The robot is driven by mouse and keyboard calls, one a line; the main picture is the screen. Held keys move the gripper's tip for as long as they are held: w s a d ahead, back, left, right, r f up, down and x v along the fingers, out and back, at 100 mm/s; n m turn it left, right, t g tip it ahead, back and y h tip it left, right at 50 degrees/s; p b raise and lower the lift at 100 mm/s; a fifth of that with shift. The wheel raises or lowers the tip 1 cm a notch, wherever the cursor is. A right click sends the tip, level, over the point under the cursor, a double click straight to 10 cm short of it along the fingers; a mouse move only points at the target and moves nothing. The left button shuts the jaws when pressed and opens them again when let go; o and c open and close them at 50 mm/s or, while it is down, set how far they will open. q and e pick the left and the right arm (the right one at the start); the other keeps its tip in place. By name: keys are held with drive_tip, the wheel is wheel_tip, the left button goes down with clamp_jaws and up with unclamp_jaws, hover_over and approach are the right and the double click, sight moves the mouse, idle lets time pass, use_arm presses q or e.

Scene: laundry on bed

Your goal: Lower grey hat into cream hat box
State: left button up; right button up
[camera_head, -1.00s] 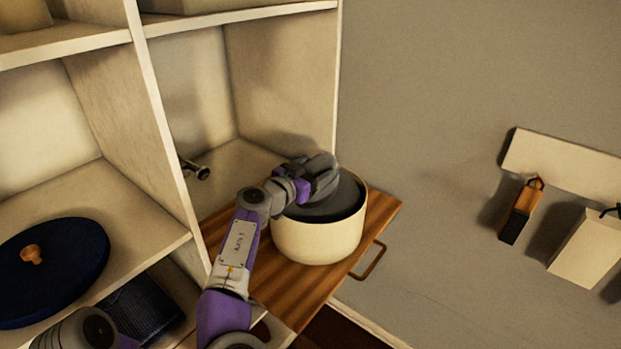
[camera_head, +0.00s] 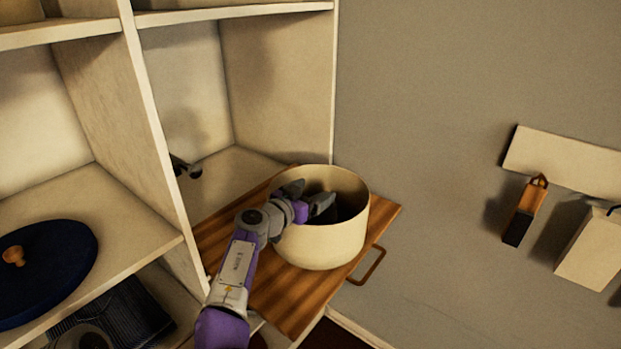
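The cream hat box (camera_head: 325,245) stands upright on a wooden board with a metal handle. The grey hat (camera_head: 346,206) shows only as a dark patch low inside the box; the near wall and my gripper hide most of it. My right gripper (camera_head: 306,196) is at the box's left rim with its fingers spread apart. One finger is near the rim and the other reaches over the opening. No hat shows between the fingers. My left gripper is not in view.
The wooden board (camera_head: 300,300) juts from the white shelf unit (camera_head: 155,130). A navy lid (camera_head: 60,262) with a wooden knob lies on the left shelf, above a dark ribbed basket (camera_head: 135,305). A brush (camera_head: 524,212) hangs on the wall at right.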

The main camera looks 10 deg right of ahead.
drive_tip(key=shift+o, duration=0.8)
drive_tip(key=shift+g+y, duration=0.3)
wheel_tip(320, 180, down, 5)
drive_tip(key=shift+w+f, duration=0.1)
drive_tip(key=shift+a, duration=0.1)
drive_tip(key=s+a+r+p, duration=0.1)
drive_tip(key=s+a+r, duration=0.3)
drive_tip(key=a+r, duration=0.1)
drive_tip(key=shift+s+a+r, duration=0.3)
drive_tip(key=shift+s+r, duration=0.1)
drive_tip(key=shift+r, duration=0.15)
